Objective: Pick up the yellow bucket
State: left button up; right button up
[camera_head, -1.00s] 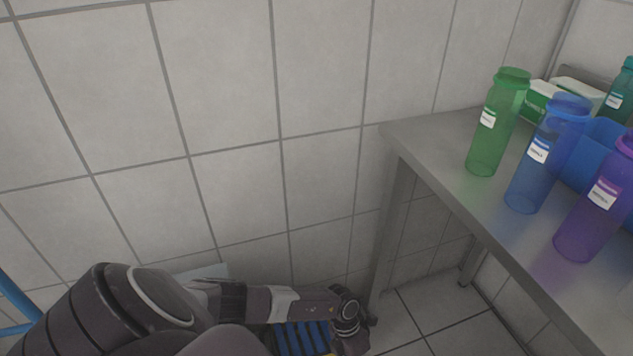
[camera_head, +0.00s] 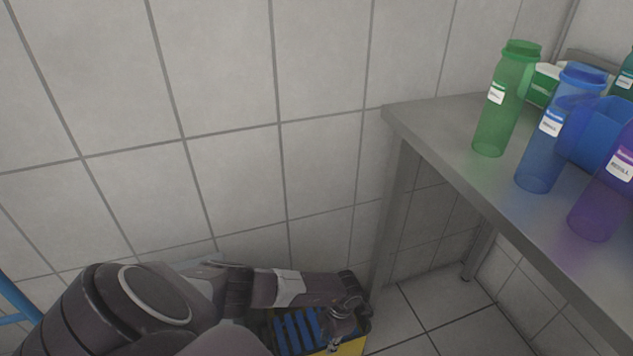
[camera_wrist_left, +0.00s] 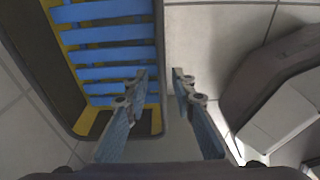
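The yellow bucket (camera_head: 351,347) is at the bottom of the head view, partly hidden by my left arm and cut off by the frame. Blue slats show inside it. In the left wrist view the bucket (camera_wrist_left: 71,37) fills the upper left, with a dark rim and yellow inner edges. My left gripper (camera_wrist_left: 159,75) is open, and it also shows in the head view (camera_head: 343,325). One finger overlaps the bucket's near right corner and the other lies to the right of its rim. Contact cannot be told. My right gripper is not in view.
A grey metal table (camera_head: 440,125) stands at the right, its leg (camera_head: 392,220) close to my left gripper. It holds a green bottle (camera_head: 507,100), a blue bottle (camera_head: 550,140), a purple bottle (camera_head: 602,205) and a blue container (camera_head: 600,135). A tiled wall (camera_head: 220,60) stands behind.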

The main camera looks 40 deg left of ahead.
pick_arm(q)
jog(key=f+b, duration=0.1)
jog(key=f, duration=0.3)
jog(key=shift+s+f+b, duration=0.2)
jog(key=shift+b, duration=0.15)
grip_shut()
jog(key=shift+w+a+r, duration=0.1)
